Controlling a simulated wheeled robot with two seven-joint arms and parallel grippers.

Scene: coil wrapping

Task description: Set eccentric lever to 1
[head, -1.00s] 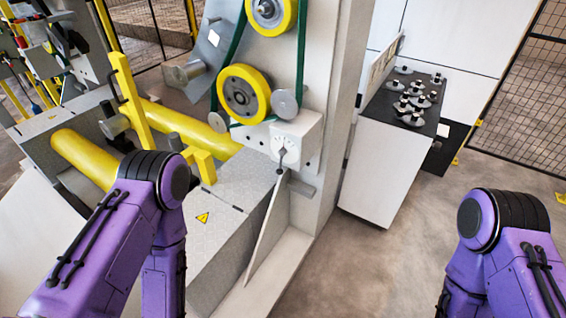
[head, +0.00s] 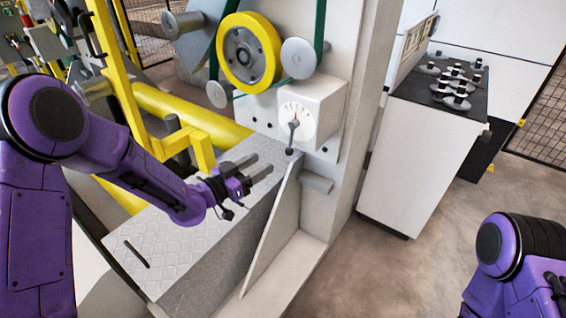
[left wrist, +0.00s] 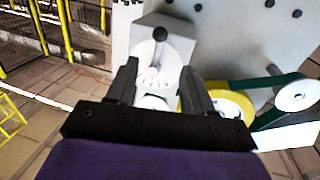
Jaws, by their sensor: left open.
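The eccentric lever (head: 291,137) is a small dark lever with a ball end, hanging down from a white round dial on a white box (head: 319,107) on the machine's upright. In the left wrist view the dial (left wrist: 158,68) shows between my fingers, with the lever's dark ball (left wrist: 160,34) above it. The dial's marks are too small to read. My left gripper (head: 262,166) is open and empty, to the left of and below the lever, apart from it. It also shows in the left wrist view (left wrist: 162,82). My right gripper is out of view; only part of my right arm shows.
A yellow-rimmed wheel (head: 249,53) and a green belt (head: 319,30) sit above the dial box. A slanted plate (head: 268,230) rises below it. A yellow frame (head: 135,85) stands near my left arm. A white cabinet (head: 418,165) with metal parts stands at right.

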